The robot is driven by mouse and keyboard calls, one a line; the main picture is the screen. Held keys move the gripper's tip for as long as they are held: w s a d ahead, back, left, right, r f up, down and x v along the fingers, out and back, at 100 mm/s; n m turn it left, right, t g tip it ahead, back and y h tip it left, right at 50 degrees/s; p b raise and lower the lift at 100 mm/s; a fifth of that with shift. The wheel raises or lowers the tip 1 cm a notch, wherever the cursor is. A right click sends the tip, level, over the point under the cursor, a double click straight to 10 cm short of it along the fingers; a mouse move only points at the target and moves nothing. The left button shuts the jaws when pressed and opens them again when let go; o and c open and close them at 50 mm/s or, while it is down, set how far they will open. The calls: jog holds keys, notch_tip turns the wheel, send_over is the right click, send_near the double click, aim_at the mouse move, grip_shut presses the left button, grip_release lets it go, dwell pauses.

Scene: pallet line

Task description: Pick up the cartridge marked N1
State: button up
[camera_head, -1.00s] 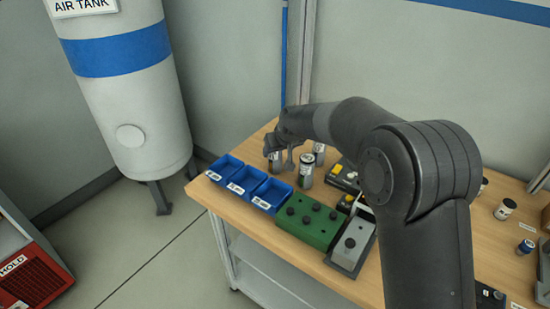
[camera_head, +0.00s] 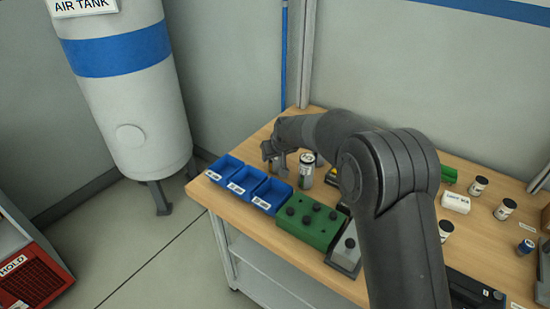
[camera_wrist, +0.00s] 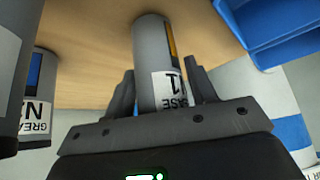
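A grey cartridge (camera_wrist: 152,55) stands between the fingers of my gripper (camera_wrist: 162,88) in the wrist view. Its white label shows "ASE" and a 1, partly hidden, and an orange stripe runs along its side. Both fingers lie close against its sides, with no clear gap. In the head view my gripper (camera_head: 275,165) is at the bench's far left corner, behind the blue bins. I cannot tell whether the cartridge touches the bench.
Another cartridge (camera_head: 306,171) stands just right of my gripper; the wrist view shows a neighbour with a blue stripe (camera_wrist: 35,95). Blue bins (camera_head: 243,181) and a green block with black knobs (camera_head: 311,220) are in front. An air tank (camera_head: 125,90) stands left of the bench.

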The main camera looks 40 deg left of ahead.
jog(key=c, duration=0.8)
jog(key=shift+r, duration=0.1)
